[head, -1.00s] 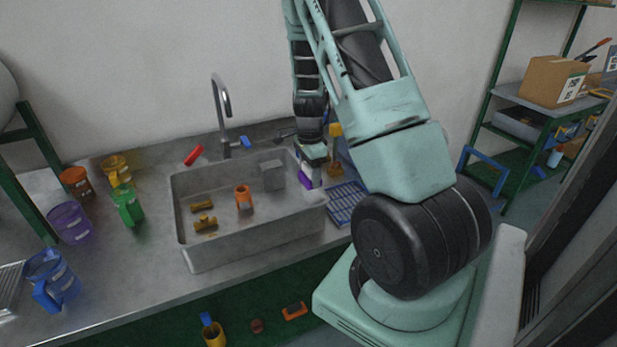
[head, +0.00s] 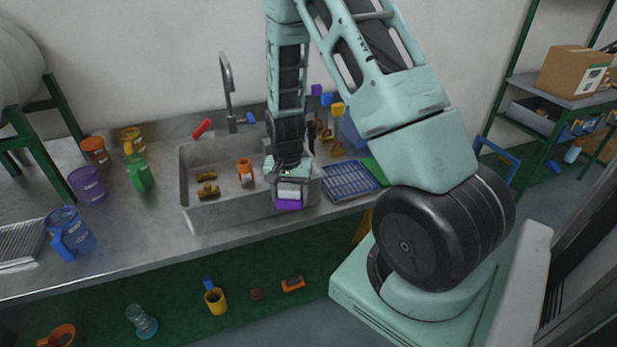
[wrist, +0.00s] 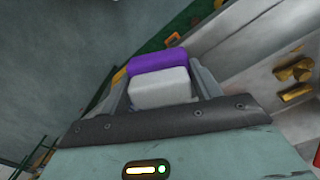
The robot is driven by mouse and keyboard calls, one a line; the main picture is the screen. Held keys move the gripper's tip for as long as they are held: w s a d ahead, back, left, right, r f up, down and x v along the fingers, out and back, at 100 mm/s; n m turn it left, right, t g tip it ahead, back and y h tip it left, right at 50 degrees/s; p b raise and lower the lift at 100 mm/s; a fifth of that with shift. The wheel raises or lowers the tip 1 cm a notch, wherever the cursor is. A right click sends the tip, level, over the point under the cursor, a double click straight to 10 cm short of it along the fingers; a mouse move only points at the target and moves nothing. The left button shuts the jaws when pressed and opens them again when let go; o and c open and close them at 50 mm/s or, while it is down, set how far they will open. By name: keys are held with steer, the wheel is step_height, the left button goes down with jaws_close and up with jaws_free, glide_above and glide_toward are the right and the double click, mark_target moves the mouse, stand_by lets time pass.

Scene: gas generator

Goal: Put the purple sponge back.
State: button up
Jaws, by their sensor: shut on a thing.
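The purple sponge (head: 289,204) has a purple layer and a white-grey layer. In the wrist view the sponge (wrist: 160,62) sits between the two fingers of my gripper (wrist: 163,85), which is shut on it. In the head view my gripper (head: 290,185) points down and holds the sponge at the front right rim of the sink (head: 225,215). The exact height of the sponge above the rim cannot be told.
A blue rack (head: 350,182) and a green item (head: 376,171) lie right of the sink. A faucet (head: 227,85) stands behind it. Orange and brass parts lie in the basin. Several cups, including a blue mug (head: 70,234), stand at left. Floor objects lie below the counter.

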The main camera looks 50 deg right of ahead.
steer(key=a+f+n, duration=0.2)
steer(key=a+n, duration=0.3)
steer(key=a, duration=0.1)
steer(key=w+a+f+n, duration=0.1)
steer(key=a+f+n, duration=0.1)
steer(key=a+n, duration=0.4)
steer(key=shift+a+f, duration=0.25)
steer(key=shift+a, duration=0.3)
